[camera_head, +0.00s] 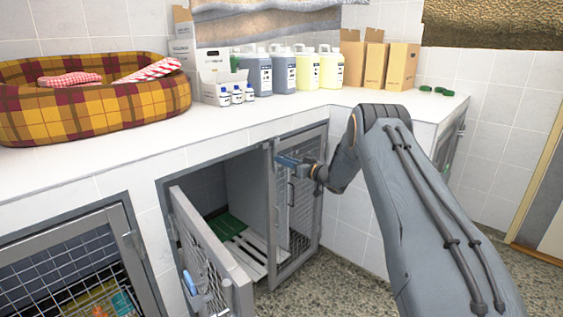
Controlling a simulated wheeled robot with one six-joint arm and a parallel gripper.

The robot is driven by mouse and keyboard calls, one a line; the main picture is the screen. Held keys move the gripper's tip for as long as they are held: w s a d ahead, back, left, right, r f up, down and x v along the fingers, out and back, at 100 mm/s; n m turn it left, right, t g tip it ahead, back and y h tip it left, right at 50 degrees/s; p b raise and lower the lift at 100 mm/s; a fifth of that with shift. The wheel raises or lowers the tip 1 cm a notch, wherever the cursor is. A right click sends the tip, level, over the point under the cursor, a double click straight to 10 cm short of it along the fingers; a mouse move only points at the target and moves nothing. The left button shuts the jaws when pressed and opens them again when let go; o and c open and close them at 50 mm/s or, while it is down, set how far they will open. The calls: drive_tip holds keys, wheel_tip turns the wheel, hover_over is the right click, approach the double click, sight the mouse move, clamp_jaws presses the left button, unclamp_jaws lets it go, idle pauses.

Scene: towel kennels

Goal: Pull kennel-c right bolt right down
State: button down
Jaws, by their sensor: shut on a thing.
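A kennel stands under the white counter, with its left door (208,258) swung outward and its right mesh door (298,218) seeming to stand in line with the front. A blue bolt handle (288,160) shows near the top of the right door, by its left edge. My gripper (299,167) is at this blue handle and is shut on it. The jaws are small in the picture, and the bolt's rod and its socket are partly hidden by my gripper. No kennel label is readable.
Another blue handle (192,284) is on the open left door, which juts into the floor space. Inside the kennel are a white slatted board (245,257) and a green item (225,227). A plaid pet bed (95,105) and several jugs and boxes stand on the counter (225,133).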

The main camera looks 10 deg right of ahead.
drive_tip(key=shift+f, duration=0.1)
drive_tip(key=shift+s+f+b, duration=0.1)
drive_tip(key=shift+f+b, duration=1)
drive_tip(key=shift+f, duration=0.65)
drive_tip(key=c, duration=1.8)
unclamp_jaws()
drive_tip(key=shift+a+f, duration=0.1)
approach(275, 165)
drive_tip(key=v, duration=0.2)
drive_tip(key=shift+s+d, duration=0.15)
drive_tip(key=shift+d, duration=0.05)
